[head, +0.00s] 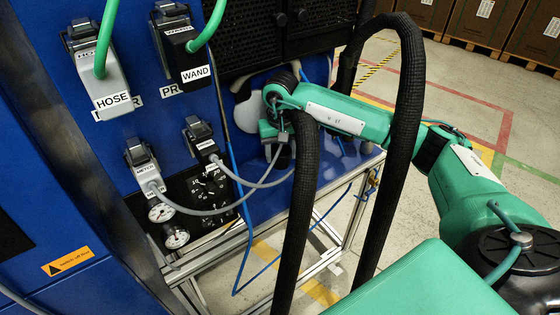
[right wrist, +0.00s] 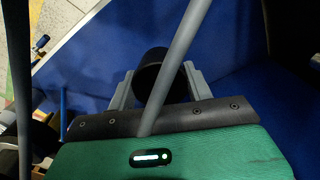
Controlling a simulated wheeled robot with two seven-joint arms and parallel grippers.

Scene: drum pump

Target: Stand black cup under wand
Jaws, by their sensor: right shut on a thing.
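The black cup (right wrist: 152,72) is between the two grey fingers of my right gripper (right wrist: 157,80) in the right wrist view. The fingers are shut on its sides. A grey cable crosses part of the view in front of it. In the head view my right gripper (head: 280,148) is beside the blue cabinet, above its low blue shelf, and is partly hidden by a thick black hose. I cannot make out the cup clearly there. A black connector (head: 190,50) labelled WAND sits on the blue panel. I cannot make out the wand itself. My left gripper is not in view.
The blue cabinet (head: 100,165) fills the left, with a grey HOSE connector (head: 96,80), smaller plugs and gauges (head: 176,238). A blue shelf (head: 335,178) on a metal frame extends right. Thick black hoses (head: 398,130) loop in front. Cartons stand far back right.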

